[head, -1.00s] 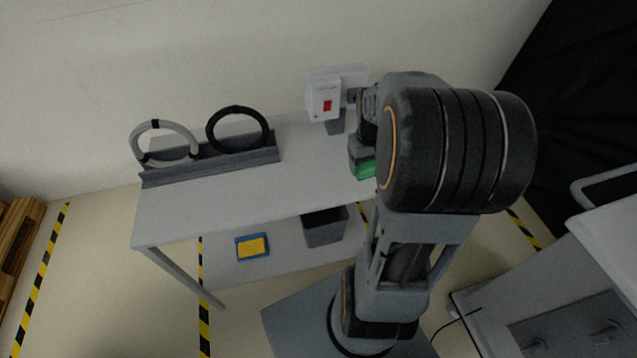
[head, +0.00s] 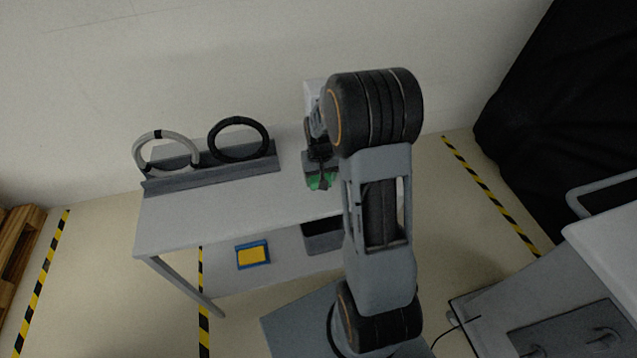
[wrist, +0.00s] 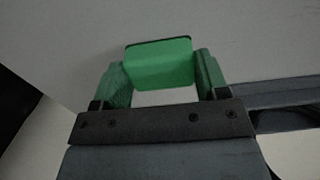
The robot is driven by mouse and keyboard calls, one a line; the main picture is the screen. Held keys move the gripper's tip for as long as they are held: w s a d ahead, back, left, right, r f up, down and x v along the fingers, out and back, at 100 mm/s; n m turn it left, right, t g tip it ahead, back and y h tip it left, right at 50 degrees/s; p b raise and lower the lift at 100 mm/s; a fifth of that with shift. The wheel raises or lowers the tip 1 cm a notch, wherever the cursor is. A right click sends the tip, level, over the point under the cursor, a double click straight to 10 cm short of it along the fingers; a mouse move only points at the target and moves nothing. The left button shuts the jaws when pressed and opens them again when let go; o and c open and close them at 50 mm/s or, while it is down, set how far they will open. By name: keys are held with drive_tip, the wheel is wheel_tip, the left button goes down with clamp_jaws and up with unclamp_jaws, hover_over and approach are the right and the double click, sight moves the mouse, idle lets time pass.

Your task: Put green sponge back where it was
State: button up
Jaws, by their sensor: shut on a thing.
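The green sponge (wrist: 158,64) is between the two fingers of my gripper (wrist: 160,80) in the wrist view. My gripper is shut on it. In the head view my gripper (head: 320,182) is over the right part of the grey table's top (head: 240,205), and green shows at its tip. I cannot tell sponge from fingers there, nor how far the sponge is above the table.
A grey cable ring (head: 165,138) and a black cable ring (head: 238,122) stand in a rack at the table's back left. Below, a blue tray with a yellow thing (head: 252,255) and a grey bin (head: 322,238) sit on the lower shelf. The table's front middle is clear.

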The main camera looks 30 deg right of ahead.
sight(318, 177)
drive_tip(key=shift+w+a+f, duration=0.15)
drive_tip(key=shift+a+f, duration=0.05)
drive_tip(key=shift+f, duration=0.15)
drive_tip(key=shift+f+p, duration=0.35)
drive_tip(key=shift+f, duration=1.15)
drive_tip(key=o, duration=1)
